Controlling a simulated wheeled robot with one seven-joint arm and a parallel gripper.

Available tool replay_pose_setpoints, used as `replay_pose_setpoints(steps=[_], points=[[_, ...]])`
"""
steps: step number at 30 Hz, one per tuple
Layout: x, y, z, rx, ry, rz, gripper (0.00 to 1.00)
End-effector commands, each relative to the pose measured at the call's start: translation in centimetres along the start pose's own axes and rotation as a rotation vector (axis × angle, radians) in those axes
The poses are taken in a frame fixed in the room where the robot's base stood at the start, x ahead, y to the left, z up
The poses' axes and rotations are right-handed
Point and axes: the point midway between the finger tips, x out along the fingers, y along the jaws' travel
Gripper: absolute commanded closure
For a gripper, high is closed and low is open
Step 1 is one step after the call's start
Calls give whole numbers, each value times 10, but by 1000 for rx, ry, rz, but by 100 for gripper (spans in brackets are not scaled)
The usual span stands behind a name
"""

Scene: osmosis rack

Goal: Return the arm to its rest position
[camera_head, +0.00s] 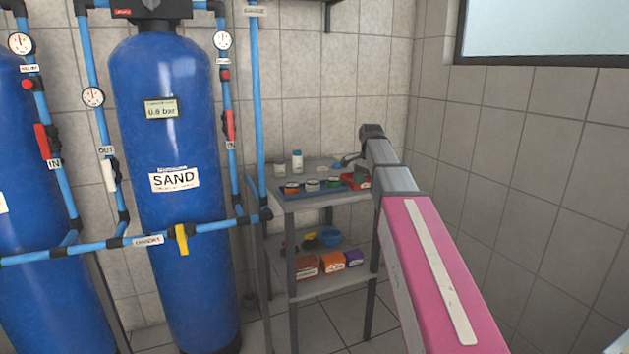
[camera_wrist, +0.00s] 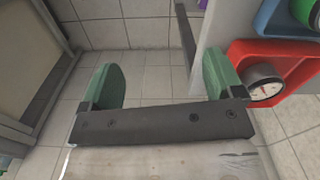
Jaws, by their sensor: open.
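My arm, with a pink and grey link, reaches from the lower right toward the shelf unit in the head view. My gripper (camera_wrist: 163,85) shows in the wrist view with its two green fingers wide apart. Nothing is between the fingers; only floor and wall tiles show there. In the head view the gripper (camera_head: 347,162) is small and partly hidden at the arm's far end, near the upper shelf. A red tray (camera_wrist: 238,52) with a round gauge (camera_wrist: 264,85) in it is close beside the right finger in the wrist view.
The grey shelf unit (camera_head: 330,292) holds a blue tray (camera_head: 312,189) with jars, a white bottle (camera_head: 297,161) and several boxes lower down. A blue SAND tank (camera_head: 175,250) and blue pipes stand at left. A tiled wall (camera_head: 540,150) is close on the right.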

Motion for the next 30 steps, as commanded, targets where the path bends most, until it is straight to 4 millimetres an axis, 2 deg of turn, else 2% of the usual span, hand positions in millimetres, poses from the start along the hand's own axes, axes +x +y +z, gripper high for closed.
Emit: replay_pose_setpoints(steps=[8, 12, 18, 24, 30], points=[[93, 34, 21, -197, -2, 3, 14], [147, 56, 36, -329, -2, 2, 14], [215, 94, 59, -516, -1, 1, 14], [275, 137, 86, -702, -1, 1, 14], [321, 179, 113, -878, 0, 0, 14]])
